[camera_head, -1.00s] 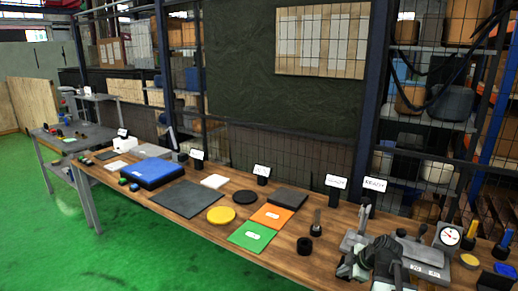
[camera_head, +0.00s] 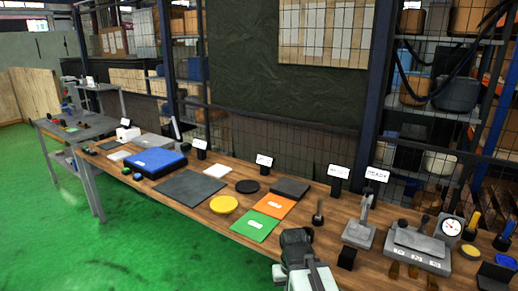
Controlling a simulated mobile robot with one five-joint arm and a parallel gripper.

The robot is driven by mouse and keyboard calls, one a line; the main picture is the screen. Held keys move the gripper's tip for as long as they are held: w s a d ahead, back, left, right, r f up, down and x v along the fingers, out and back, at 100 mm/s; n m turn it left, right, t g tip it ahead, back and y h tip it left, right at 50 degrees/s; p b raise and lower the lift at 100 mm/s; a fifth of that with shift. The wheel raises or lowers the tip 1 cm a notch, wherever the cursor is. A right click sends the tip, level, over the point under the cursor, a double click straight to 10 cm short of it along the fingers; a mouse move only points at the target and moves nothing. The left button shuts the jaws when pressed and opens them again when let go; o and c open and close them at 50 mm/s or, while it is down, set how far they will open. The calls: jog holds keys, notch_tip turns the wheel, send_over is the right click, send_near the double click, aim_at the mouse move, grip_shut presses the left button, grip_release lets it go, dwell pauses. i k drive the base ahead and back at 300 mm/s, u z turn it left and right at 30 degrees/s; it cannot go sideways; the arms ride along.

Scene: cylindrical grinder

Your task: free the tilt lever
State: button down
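I cannot make out a part that is clearly the tilt lever. A grey stand with an upright lever-like arm (camera_head: 361,222) is on the bench at the right. Beside it is a low grey fixture (camera_head: 419,246) with small labels and dark knobs on top. My gripper (camera_head: 296,240) is the dark part at the bottom centre, over the bench's front edge and left of the grey stand. It is seen from behind, and its fingertips are hidden. Nothing held shows.
The wooden bench (camera_head: 190,217) carries a green plate (camera_head: 254,225), an orange plate (camera_head: 274,206), a yellow disc (camera_head: 223,204) and a blue case (camera_head: 155,162). Green floor lies open in front.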

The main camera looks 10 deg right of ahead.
aim_at(425, 219)
jog(key=z, duration=1.3)
